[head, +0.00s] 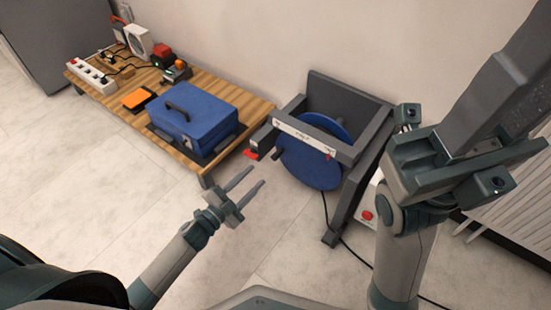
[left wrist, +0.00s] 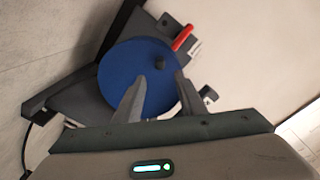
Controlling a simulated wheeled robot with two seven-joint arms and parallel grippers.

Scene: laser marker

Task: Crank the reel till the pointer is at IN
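The reel is a blue disc (head: 312,165) in a dark grey frame (head: 345,100) on the floor. A small dark knob (head: 277,155) on its face looks like the crank handle; the left wrist view shows this knob (left wrist: 160,63). A white label strip (head: 300,135) crosses the frame's top bar, with a small red mark (head: 328,155), possibly the pointer, near its right end. Its lettering is too small to read. My left gripper (head: 251,181) is open and empty, apart from the reel at its front left. My right gripper (head: 500,100) looms close at upper right; its finger gap is unclear.
A red piece (head: 250,155) sticks out at the frame's left; it also shows in the left wrist view (left wrist: 183,37). A slatted bench (head: 255,110) with a blue toolbox (head: 193,120) stands left. A red button box (head: 367,215) and black cable lie right. Front floor is clear.

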